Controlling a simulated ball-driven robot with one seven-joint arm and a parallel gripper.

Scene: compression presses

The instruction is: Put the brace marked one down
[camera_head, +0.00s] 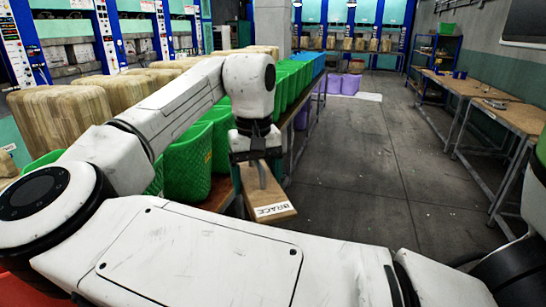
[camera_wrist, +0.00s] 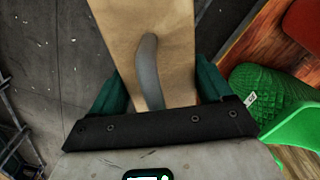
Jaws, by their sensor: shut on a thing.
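The brace (camera_head: 268,198) is a tan board with a white label reading "BRACE" on its near end and a grey curved handle on top. Any number on the label is hidden or too small to read. My gripper (camera_head: 256,158) is shut on the brace and holds it beside the table edge. In the wrist view, the brace (camera_wrist: 120,40) lies between the green fingers of my gripper (camera_wrist: 155,85), with the grey handle (camera_wrist: 148,70) in the middle. What lies directly under the brace is hard to tell.
Green baskets (camera_head: 188,160) stand in a row left of my gripper, with wooden-looking blocks (camera_head: 65,118) behind them. A green basket (camera_wrist: 270,95) shows close on the right in the wrist view. Grey floor (camera_head: 370,170) is open to the right, and work tables (camera_head: 465,88) line the right wall.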

